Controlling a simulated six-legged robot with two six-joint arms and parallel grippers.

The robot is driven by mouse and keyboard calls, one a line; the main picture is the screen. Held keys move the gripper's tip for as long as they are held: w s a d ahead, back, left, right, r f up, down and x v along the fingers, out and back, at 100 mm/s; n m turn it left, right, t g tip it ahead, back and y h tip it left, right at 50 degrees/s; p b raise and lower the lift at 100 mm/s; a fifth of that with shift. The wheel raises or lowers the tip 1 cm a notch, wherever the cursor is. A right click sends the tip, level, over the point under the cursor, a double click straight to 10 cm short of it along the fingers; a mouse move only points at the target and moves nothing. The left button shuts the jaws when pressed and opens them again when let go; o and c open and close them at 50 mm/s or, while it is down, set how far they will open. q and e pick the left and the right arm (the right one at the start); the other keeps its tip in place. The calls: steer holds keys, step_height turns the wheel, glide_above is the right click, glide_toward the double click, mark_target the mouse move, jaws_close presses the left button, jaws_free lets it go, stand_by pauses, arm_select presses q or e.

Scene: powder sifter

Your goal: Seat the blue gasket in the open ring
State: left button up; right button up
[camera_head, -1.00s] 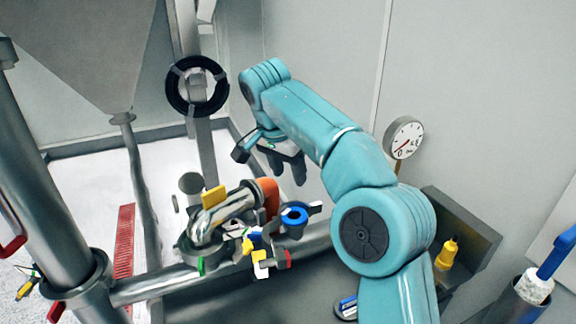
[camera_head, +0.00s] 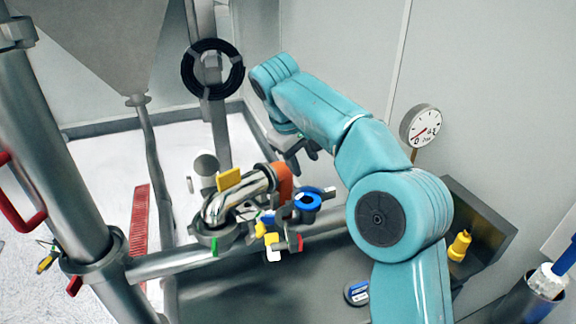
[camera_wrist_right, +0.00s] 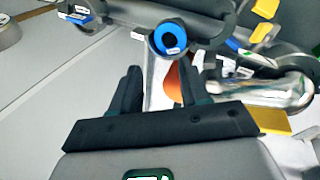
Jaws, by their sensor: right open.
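The blue gasket (camera_head: 307,200) is a small blue ring at the open end of a grey pipe fitting, in the middle of the head view. My left gripper is out of view.
A shiny elbow pipe (camera_head: 236,203) with a yellow tab and an orange sleeve (camera_head: 284,182) stands left of the gasket. A steel column (camera_head: 55,145) and hopper are at left. A gauge (camera_head: 420,126) is at right. A dark disc (camera_head: 356,293) lies on the lower surface.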

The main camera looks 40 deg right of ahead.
mark_target(314, 205)
steer(key=a+n+p, duration=0.1)
steer(key=n, duration=0.5)
steer(key=a+n+h+p, duration=0.1)
steer(key=a+n, duration=0.1)
steer(key=n, duration=0.4)
steer(key=s+a+n+p, duration=0.1)
steer(key=n+p, duration=0.1)
steer(key=n, duration=0.4)
steer(key=shift+a+r+n+h, duration=0.15)
steer(key=shift+a+n+h, duration=0.15)
steer(key=shift+a+h, duration=0.1)
steer(key=shift+w+d, duration=0.1)
steer(key=shift+w, duration=0.05)
steer(key=p+x, duration=0.1)
steer(key=x, duration=1.5)
steer(key=shift+f, duration=0.25)
steer(key=shift+c, duration=0.3)
